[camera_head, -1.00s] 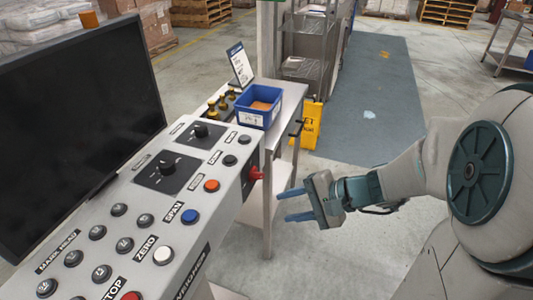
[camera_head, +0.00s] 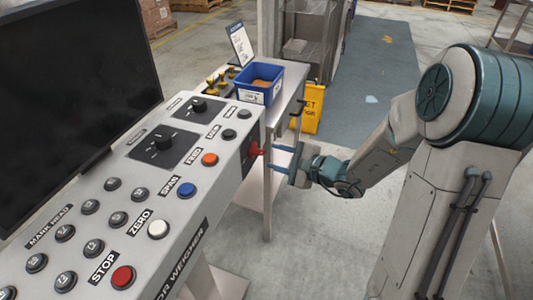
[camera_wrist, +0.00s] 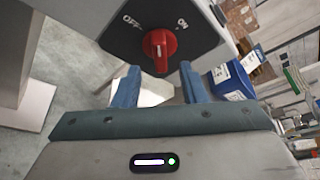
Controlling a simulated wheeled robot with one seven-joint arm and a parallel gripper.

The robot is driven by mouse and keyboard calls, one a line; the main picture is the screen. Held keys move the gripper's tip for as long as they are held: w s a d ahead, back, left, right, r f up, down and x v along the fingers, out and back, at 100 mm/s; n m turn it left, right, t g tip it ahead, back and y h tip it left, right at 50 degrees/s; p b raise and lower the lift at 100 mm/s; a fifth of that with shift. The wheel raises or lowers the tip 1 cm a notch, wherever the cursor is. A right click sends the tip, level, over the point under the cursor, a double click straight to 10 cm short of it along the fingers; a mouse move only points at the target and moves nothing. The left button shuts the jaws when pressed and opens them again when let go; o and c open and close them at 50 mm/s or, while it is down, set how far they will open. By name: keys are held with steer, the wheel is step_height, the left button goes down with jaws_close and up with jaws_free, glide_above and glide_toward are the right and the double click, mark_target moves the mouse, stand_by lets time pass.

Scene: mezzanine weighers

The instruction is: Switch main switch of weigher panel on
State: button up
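The weigher panel (camera_head: 190,215) stands at the left, a grey console with buttons and knobs. Its main switch (camera_head: 255,149) is a red rotary knob on the panel's right end face. In the wrist view the red switch (camera_wrist: 160,46) sits on a black plate (camera_wrist: 120,38) marked OFF at left and ON at right. Its handle stands about vertical in that picture, between the two marks. My gripper (camera_head: 284,158) is just right of the switch, pointing at it. In the wrist view its blue fingers (camera_wrist: 160,88) are apart, with nothing between them, short of the knob.
A small metal table (camera_head: 286,110) behind the switch bears a blue bin (camera_head: 259,84) and yellow-topped items (camera_head: 220,80). A dark monitor (camera_head: 75,105) rises over the panel.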

mark_target(263, 152)
steer(key=shift+x, duration=2.25)
steer(key=shift+c, duration=0.4)
jaws_close()
steer(key=shift+r+p, duration=0.1)
steer(key=shift+p, duration=0.2)
steer(key=m+g+p, duration=0.1)
steer(key=p, duration=0.1)
steer(key=m+g+p, duration=0.1)
steer(key=m+p, duration=0.1)
steer(key=shift+w+d+r, duration=0.1)
steer(key=shift+w+r, duration=0.05)
steer(key=shift+r, duration=0.1)
steer(key=m+g+p, duration=0.1)
steer(key=m+p, duration=0.1)
steer(key=p, duration=0.1)
steer(key=shift+w+g, duration=0.1)
steer(key=shift+g, duration=0.2)
steer(key=shift+w+d+f+m+g+p, duration=0.15)
steer(key=shift+m+g+p, duration=0.35)
steer(key=shift+m+p, duration=0.5)
